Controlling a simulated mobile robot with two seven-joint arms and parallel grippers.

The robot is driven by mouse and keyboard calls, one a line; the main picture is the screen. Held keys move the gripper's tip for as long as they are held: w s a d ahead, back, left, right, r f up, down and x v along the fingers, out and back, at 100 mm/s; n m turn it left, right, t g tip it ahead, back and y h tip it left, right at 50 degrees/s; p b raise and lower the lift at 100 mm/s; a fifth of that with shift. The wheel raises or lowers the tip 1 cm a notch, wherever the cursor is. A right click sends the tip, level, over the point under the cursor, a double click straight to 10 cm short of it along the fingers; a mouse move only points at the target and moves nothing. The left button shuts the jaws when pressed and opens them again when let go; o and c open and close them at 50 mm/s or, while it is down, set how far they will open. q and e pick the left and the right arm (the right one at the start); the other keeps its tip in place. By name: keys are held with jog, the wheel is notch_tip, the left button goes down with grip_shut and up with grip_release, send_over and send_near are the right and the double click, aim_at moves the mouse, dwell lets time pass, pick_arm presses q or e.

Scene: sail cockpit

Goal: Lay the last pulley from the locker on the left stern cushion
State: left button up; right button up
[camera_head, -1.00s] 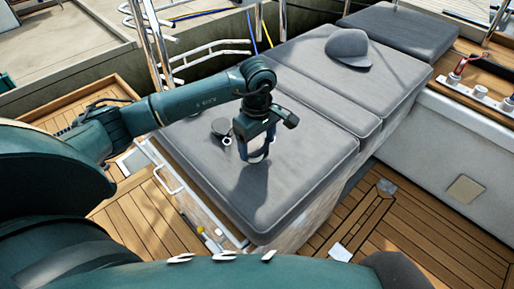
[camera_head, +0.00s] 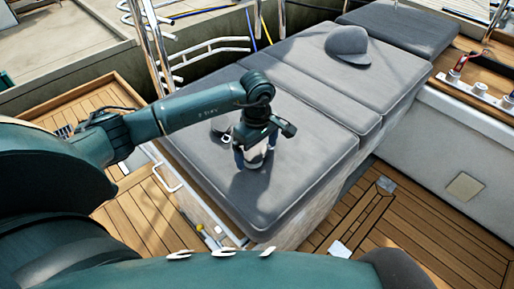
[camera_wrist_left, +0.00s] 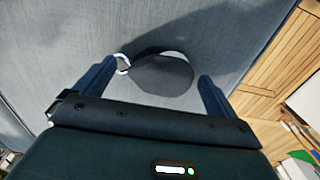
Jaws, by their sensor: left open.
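My left gripper (camera_head: 256,163) is low over the grey stern cushion (camera_head: 292,190), its fingers apart. In the left wrist view the open left gripper (camera_wrist_left: 158,72) has a dark grey round pulley (camera_wrist_left: 163,75) with a shiny metal ring between its fingers. The pulley seems to lie on the cushion, with a gap to each finger. In the head view the gripper hides most or all of it. A dark disc with a ring, seemingly another pulley (camera_head: 219,128), lies on the cushion just left of the gripper, partly hidden. My right gripper is not in view.
A grey cap (camera_head: 347,44) lies farther back on the cushions. A white rail (camera_head: 168,180) and the cushion's edge are at the left. Wooden deck (camera_head: 370,225) lies to the front right. The cushion to the right of the gripper is clear.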

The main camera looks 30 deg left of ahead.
aim_at(257, 152)
pick_arm(q)
jog(key=shift+r, duration=0.1)
notch_tip(257, 152, up, 12)
dwell(0.5)
